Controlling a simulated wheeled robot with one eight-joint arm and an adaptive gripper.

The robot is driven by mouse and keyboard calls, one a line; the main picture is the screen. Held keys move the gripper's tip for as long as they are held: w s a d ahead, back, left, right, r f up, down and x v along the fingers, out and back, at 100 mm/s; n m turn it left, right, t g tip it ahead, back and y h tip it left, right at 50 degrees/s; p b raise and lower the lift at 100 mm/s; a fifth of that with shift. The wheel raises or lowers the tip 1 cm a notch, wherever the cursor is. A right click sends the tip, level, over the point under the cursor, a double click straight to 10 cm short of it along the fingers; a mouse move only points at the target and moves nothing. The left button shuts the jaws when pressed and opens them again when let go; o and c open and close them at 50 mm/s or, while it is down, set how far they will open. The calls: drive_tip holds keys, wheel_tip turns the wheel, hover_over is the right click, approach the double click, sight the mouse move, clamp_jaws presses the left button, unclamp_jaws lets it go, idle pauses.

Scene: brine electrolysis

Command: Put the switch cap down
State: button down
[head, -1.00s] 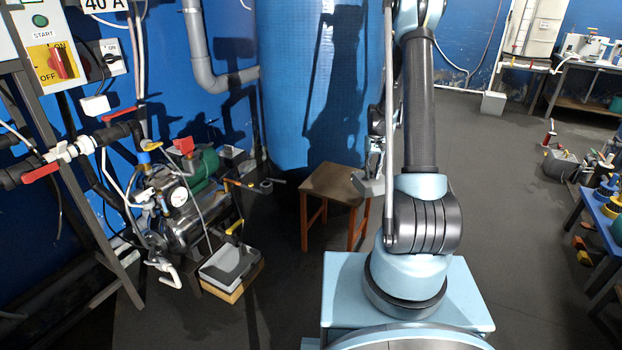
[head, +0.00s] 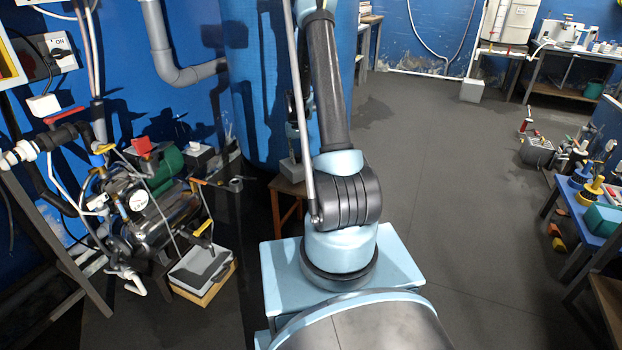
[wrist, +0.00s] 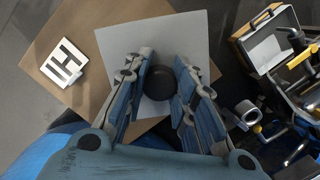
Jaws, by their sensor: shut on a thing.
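The switch cap appears to be the pale grey square plate (wrist: 175,38) with a round black knob (wrist: 160,84) at its middle in the wrist view. My gripper (wrist: 160,95) is shut on the knob, with one blue-grey finger on either side. The plate lies over a brown stool top (wrist: 85,90); I cannot tell whether it touches. In the head view, the stool (head: 283,188) is mostly hidden behind my arm, and a grey piece (head: 294,172) shows just above it below my gripper.
A grey tray (head: 200,265), a motor pump with gauge (head: 137,202) and pipes stand left. A blue bench (head: 585,215) is at right. The middle-right floor is open.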

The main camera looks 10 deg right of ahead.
drive_tip(key=m, duration=0.2)
drive_tip(key=w+r+m, duration=0.1)
drive_tip(key=r+m, duration=0.1)
drive_tip(key=m, duration=0.1)
drive_tip(key=shift+w+a+r+m+y, duration=0.2)
drive_tip(key=shift+w+a+m+y, duration=0.1)
drive_tip(key=shift+a+y, duration=0.1)
drive_tip(key=m, duration=0.2)
drive_tip(key=w+r+m, duration=0.1)
drive_tip(key=m, duration=0.1)
drive_tip(key=r+m, duration=0.1)
drive_tip(key=shift+w+a+r+m+t+y, duration=0.15)
drive_tip(key=shift+w+a+m+t+y, duration=0.15)
drive_tip(key=shift+a+m+t, duration=0.1)
drive_tip(key=shift+f, duration=4.95)
drive_tip(key=c, duration=1.3)
unclamp_jaws()
drive_tip(key=shift+f, duration=0.1)
drive_tip(key=shift+c, duration=0.2)
